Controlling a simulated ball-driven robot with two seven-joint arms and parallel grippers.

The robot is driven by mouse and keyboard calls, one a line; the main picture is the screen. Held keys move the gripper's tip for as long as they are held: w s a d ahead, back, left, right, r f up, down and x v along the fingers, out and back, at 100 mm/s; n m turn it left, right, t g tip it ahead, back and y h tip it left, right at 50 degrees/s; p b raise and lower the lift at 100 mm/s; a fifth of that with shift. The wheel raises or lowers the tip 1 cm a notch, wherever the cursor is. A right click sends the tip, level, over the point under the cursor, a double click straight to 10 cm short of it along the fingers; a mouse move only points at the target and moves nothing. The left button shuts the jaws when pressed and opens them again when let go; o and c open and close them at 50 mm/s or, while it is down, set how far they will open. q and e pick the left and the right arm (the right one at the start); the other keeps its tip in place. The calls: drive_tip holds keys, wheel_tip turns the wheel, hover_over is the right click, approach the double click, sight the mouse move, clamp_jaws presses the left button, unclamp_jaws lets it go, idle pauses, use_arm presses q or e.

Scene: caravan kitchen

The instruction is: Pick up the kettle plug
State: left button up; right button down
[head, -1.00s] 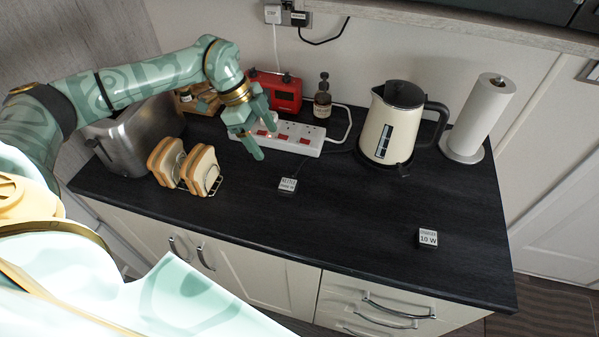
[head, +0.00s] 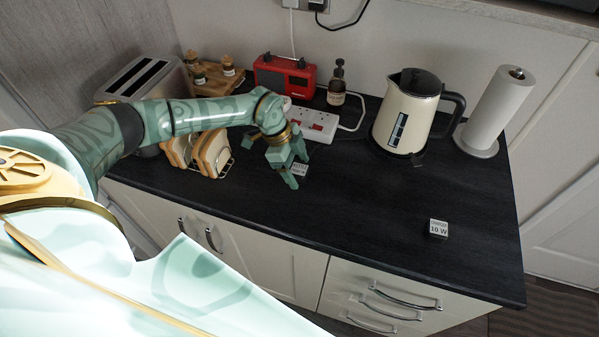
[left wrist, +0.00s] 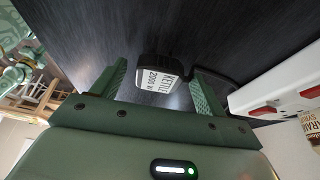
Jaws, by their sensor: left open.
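The kettle plug (left wrist: 160,74) is a small dark block with a white label reading "KETTLE 2000 W". It lies on the dark worktop (head: 360,215). In the head view the plug (head: 300,170) is partly hidden by my left gripper (head: 298,174). In the left wrist view the open fingers of the left gripper (left wrist: 158,92) stand one on each side of the plug, apart from it, with the plug near the tip end of the gap. A dark cord (left wrist: 212,73) runs from the plug to the right. My right gripper is not in view.
A white power strip (head: 318,126) with red switches lies just behind the plug. The cream kettle (head: 385,118) and paper towel roll (head: 495,110) stand right. A bread rack (head: 205,152), toaster (head: 140,75), red radio (head: 284,76) and brown bottle (head: 337,90) stand around. A 10 W plug (head: 438,228) lies front right.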

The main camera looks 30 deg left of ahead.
use_arm(q)
drive_tip(key=c, duration=1.1)
drive_tip(key=shift+o, duration=0.2)
